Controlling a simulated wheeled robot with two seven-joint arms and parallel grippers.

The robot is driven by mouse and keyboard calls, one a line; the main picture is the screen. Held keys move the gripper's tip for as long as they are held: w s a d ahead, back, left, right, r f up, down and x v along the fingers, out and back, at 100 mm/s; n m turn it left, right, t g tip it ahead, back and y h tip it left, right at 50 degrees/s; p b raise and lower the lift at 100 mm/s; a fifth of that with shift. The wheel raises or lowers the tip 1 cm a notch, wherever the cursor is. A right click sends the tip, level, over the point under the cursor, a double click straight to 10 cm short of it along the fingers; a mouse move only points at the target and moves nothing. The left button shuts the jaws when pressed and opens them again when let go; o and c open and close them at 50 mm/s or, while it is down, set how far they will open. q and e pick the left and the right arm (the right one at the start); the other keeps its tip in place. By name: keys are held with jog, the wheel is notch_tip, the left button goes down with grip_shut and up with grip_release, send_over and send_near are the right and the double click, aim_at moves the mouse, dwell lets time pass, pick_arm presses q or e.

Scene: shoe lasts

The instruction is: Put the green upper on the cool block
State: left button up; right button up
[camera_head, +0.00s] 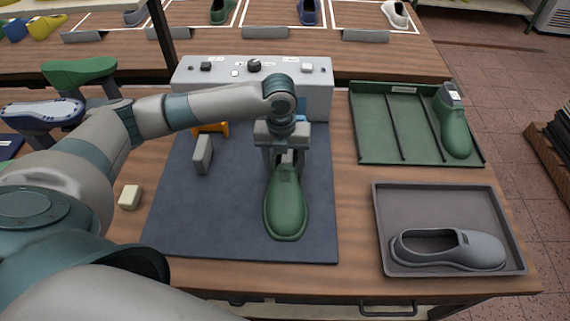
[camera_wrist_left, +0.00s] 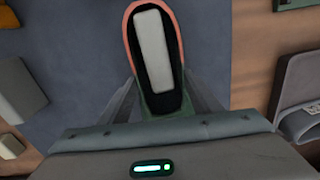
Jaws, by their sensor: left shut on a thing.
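My left gripper (camera_head: 288,160) is shut on the narrow end of the green upper (camera_head: 286,210), over the dark mat. The upper's rounded end points towards the front of the table. I cannot tell whether it touches the mat. In the left wrist view, the held piece (camera_wrist_left: 152,60) shows a pink rim, a black inside and a pale strip; the gripper (camera_wrist_left: 152,112) is around its green end. I cannot tell for sure which thing is the cool block; a grey console (camera_head: 320,98) with knobs stands behind the mat. My right gripper is not in view.
A green tray (camera_head: 380,145) at right holds a green boot-shaped piece (camera_head: 455,130). A grey tray (camera_head: 385,205) holds a grey shoe (camera_head: 450,250). A grey block (camera_head: 203,155) and an orange piece (camera_head: 212,128) lie on the mat (camera_head: 190,225). A pale block (camera_head: 129,197) is left of it.

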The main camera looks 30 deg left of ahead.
pick_arm(q)
jog(key=o, duration=1.3)
jog(key=shift+c, duration=0.2)
jog(key=shift+r, duration=0.1)
notch_tip(320, 180, up, 17)
jog(key=b, duration=0.3)
jog(key=shift+s+a, duration=0.2)
jog(key=shift+a, duration=0.25)
jog(key=shift+r, duration=0.1)
